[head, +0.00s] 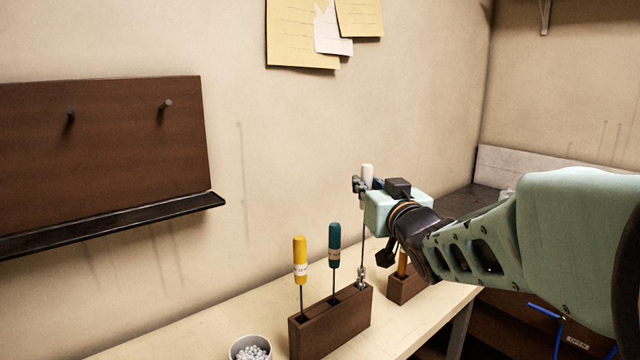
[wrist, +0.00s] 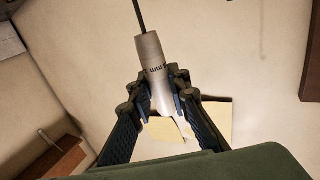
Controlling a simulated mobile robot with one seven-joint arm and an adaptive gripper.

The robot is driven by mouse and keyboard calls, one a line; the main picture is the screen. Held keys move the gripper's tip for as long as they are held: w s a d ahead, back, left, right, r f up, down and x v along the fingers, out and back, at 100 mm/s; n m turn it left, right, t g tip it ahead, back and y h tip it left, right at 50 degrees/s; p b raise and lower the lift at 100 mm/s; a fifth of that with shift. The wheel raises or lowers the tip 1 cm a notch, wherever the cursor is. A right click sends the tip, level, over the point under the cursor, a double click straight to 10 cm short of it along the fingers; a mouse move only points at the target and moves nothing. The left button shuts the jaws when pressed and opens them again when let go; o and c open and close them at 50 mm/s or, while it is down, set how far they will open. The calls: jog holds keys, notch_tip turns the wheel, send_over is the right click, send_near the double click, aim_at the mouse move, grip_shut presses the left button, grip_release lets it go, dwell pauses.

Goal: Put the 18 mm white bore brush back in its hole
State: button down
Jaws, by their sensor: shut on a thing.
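My gripper (head: 362,184) is shut on the white handle of the bore brush (head: 367,174). In the wrist view the brush handle (wrist: 153,72), with dark lettering, sits between the two fingers of my gripper (wrist: 160,100). The brush hangs about upright in the head view. Its thin rod runs down to the bristle end at the right end of the dark wooden block (head: 331,330). I cannot tell whether the tip is inside the hole or just above it. A yellow-handled brush (head: 300,262) and a teal-handled brush (head: 334,246) stand in the same block.
A second wooden block (head: 405,288) with an orange-handled tool (head: 402,264) stands to the right, partly behind my arm. A bowl of white beads (head: 250,348) sits at the bench (head: 210,340) front. A brown board with a ledge (head: 110,150) is on the left wall.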

aim_at(364, 232)
jog(key=shift+f+b, duration=4.85)
jog(key=shift+f, duration=0.35)
jog(key=c, duration=1.7)
grip_release()
jog(key=shift+c, duration=0.2)
jog(key=shift+r, duration=0.1)
